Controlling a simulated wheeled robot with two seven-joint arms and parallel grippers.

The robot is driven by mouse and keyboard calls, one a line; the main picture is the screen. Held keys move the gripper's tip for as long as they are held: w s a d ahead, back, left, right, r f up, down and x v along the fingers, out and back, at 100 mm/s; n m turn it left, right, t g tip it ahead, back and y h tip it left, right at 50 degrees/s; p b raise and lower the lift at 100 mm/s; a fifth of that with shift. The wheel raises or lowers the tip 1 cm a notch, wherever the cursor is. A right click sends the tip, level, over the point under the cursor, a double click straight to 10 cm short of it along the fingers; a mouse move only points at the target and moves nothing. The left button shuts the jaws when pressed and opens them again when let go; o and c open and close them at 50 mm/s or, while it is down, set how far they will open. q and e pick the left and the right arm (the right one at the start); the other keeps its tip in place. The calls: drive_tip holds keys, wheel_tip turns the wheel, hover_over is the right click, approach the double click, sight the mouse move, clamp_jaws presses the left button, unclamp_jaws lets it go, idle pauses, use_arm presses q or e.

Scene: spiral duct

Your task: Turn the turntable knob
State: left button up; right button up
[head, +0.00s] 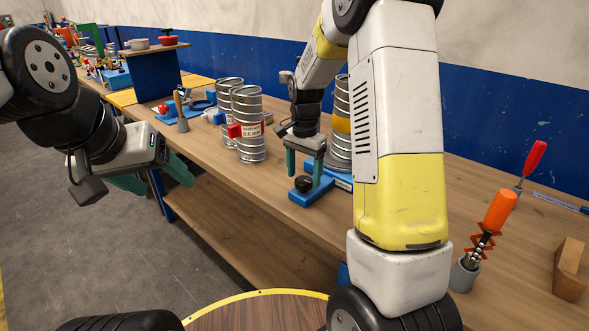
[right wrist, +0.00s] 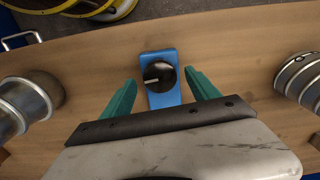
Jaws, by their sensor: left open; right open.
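The turntable knob (head: 304,184) is black and round and sits on a blue base (head: 312,195) near the front edge of the wooden bench. In the right wrist view the knob (right wrist: 159,76) has a pale pointer line aimed left. My right gripper (head: 304,172) is above the knob, pointing down. Its green fingers (right wrist: 158,95) are open, one on each side of the blue base, with gaps between them and the knob. My left gripper (head: 160,182) is open and empty, off the bench's front edge at the left.
Spiral metal ducts (head: 247,125) stand left of the knob, one with a red piece and a label. Another duct (head: 341,112) stands behind my right arm. An orange-handled tool (head: 499,210) and a wooden block (head: 570,270) are at the right. Bench (head: 270,180) is clear around the base's front.

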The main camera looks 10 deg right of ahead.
drive_tip(key=shift+f, duration=0.7)
drive_tip(key=c, duration=1.4)
drive_tip(key=shift+n, duration=0.3)
